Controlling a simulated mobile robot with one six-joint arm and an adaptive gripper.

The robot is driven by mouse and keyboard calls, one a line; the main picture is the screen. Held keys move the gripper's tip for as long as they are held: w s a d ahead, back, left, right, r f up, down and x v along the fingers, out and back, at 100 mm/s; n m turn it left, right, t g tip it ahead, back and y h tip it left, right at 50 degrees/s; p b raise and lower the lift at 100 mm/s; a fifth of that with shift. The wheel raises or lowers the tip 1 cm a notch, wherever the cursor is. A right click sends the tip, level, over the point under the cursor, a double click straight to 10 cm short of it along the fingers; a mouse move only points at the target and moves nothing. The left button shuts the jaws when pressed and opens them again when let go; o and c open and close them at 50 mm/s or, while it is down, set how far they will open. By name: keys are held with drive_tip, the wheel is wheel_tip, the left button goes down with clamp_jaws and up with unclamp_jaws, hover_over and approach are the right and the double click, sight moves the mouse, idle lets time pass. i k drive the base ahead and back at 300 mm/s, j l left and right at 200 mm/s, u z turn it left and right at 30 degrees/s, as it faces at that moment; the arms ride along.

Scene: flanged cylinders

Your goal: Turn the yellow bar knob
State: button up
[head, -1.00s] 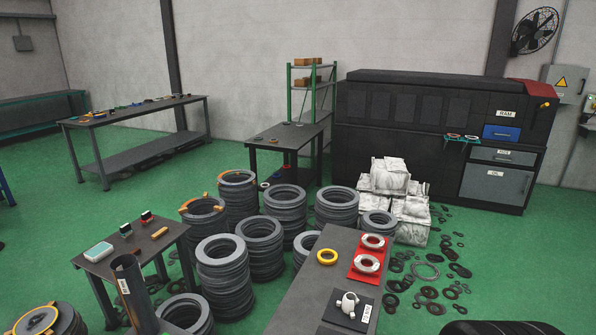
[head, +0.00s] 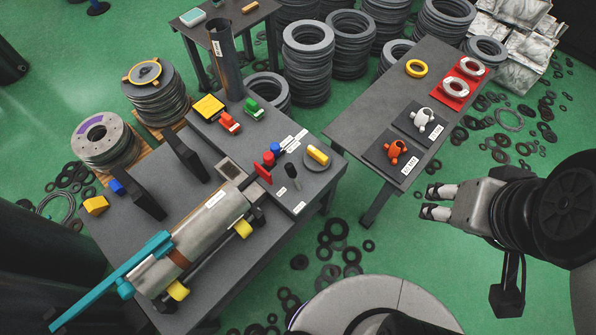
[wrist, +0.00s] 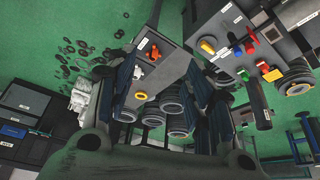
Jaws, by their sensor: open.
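The yellow bar knob (head: 318,155) sits on a round dark base at the right end of the grey workbench (head: 312,205). It lies beside a black lever (head: 292,170) and a small white label. In the wrist view, a yellow piece near the bench edge (wrist: 207,46) looks like the same knob. My gripper (head: 437,201) is at the right of the head view, open and empty, its fingers pointing left. It is well apart from the knob, above the green floor. In the wrist view its dark fingers frame the middle.
A metal cylinder (head: 205,232) with a teal handle (head: 120,280) lies on the bench. Red knob (head: 268,159), blue knob (head: 275,149) and switches stand near the yellow knob. A second table (head: 370,115) holds flanged parts. Black rings litter the floor between.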

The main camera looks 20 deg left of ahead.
sight(318, 159)
drive_tip(key=u, duration=2.6)
drive_tip(key=l+u, duration=0.1)
drive_tip(key=l, duration=1.4)
